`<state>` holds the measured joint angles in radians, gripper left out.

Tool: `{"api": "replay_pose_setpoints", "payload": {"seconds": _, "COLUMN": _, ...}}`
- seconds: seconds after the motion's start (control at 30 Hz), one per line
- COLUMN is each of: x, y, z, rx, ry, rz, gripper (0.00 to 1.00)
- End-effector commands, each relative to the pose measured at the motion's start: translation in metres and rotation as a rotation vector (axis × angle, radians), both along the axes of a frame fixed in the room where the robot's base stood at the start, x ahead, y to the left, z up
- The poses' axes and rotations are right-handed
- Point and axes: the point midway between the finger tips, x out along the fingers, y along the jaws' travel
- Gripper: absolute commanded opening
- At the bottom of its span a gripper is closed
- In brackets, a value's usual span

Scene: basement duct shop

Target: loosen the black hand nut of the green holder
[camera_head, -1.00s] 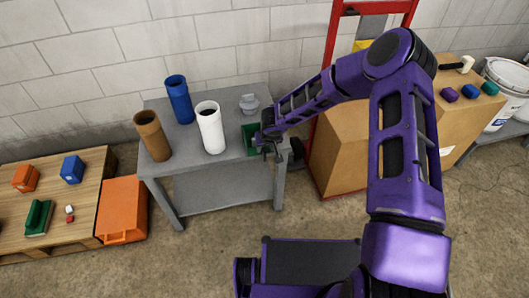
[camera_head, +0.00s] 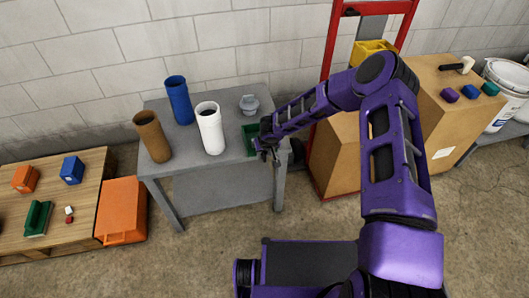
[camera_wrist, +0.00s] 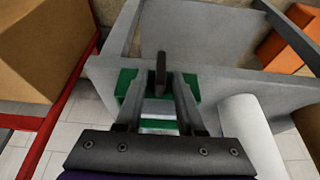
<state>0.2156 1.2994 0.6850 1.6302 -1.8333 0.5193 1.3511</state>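The green holder (camera_head: 249,136) is at the right end of the grey table (camera_head: 187,138), partly hidden by my gripper (camera_head: 265,148). In the wrist view the green holder (camera_wrist: 125,80) shows behind and between the fingers of my gripper (camera_wrist: 160,78). A dark upright piece, seemingly the black hand nut (camera_wrist: 160,62), stands between the fingertips. The fingers are apart, with a gap showing on each side of it. I cannot tell how far it is in depth from the tips.
A white tube (camera_head: 209,130), a blue tube (camera_head: 179,102) and a brown tube (camera_head: 152,138) stand on the table left of the holder. A red hand truck (camera_head: 332,60) and cardboard boxes (camera_head: 340,150) are close on the right.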

Motion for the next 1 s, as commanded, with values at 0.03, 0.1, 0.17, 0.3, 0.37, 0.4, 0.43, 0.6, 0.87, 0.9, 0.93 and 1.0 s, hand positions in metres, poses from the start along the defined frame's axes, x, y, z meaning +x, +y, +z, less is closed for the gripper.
{"api": "replay_pose_setpoints", "payload": {"seconds": 0.03, "x": 0.0, "y": 0.0, "z": 0.0, "rx": 0.0, "ry": 0.0, "rz": 0.0, "gripper": 0.0}}
{"api": "replay_pose_setpoints", "payload": {"seconds": 0.1, "x": 0.0, "y": 0.0, "z": 0.0, "rx": 0.0, "ry": 0.0, "rz": 0.0, "gripper": 0.0}}
{"api": "replay_pose_setpoints", "payload": {"seconds": 0.17, "x": 0.0, "y": 0.0, "z": 0.0, "rx": -0.002, "ry": -0.001, "rz": 0.0, "gripper": 0.0}}
{"api": "replay_pose_setpoints", "payload": {"seconds": 0.3, "x": 0.0, "y": 0.001, "z": 0.0, "rx": -0.021, "ry": -0.006, "rz": 0.002, "gripper": 0.0}}
{"api": "replay_pose_setpoints", "payload": {"seconds": 0.37, "x": -0.001, "y": 0.002, "z": 0.0, "rx": -0.039, "ry": -0.011, "rz": 0.002, "gripper": 0.0}}
{"api": "replay_pose_setpoints", "payload": {"seconds": 0.4, "x": -0.001, "y": 0.003, "z": 0.0, "rx": -0.054, "ry": -0.017, "rz": 0.004, "gripper": 0.0}}
{"api": "replay_pose_setpoints", "payload": {"seconds": 0.43, "x": 0.0, "y": 0.003, "z": 0.0, "rx": -0.067, "ry": -0.02, "rz": 0.004, "gripper": 0.0}}
{"api": "replay_pose_setpoints", "payload": {"seconds": 0.6, "x": -0.001, "y": 0.007, "z": 0.0, "rx": -0.172, "ry": -0.053, "rz": 0.006, "gripper": 0.0}}
{"api": "replay_pose_setpoints", "payload": {"seconds": 0.87, "x": -0.003, "y": 0.012, "z": -0.001, "rx": -0.4, "ry": -0.119, "rz": 0.007, "gripper": 0.0}}
{"api": "replay_pose_setpoints", "payload": {"seconds": 0.9, "x": -0.003, "y": 0.013, "z": -0.001, "rx": -0.436, "ry": -0.13, "rz": 0.006, "gripper": 0.0}}
{"api": "replay_pose_setpoints", "payload": {"seconds": 0.93, "x": -0.003, "y": 0.014, "z": -0.002, "rx": -0.464, "ry": -0.139, "rz": 0.007, "gripper": 0.0}}
{"api": "replay_pose_setpoints", "payload": {"seconds": 1.0, "x": -0.003, "y": 0.015, "z": -0.002, "rx": -0.527, "ry": -0.158, "rz": 0.006, "gripper": 0.0}}
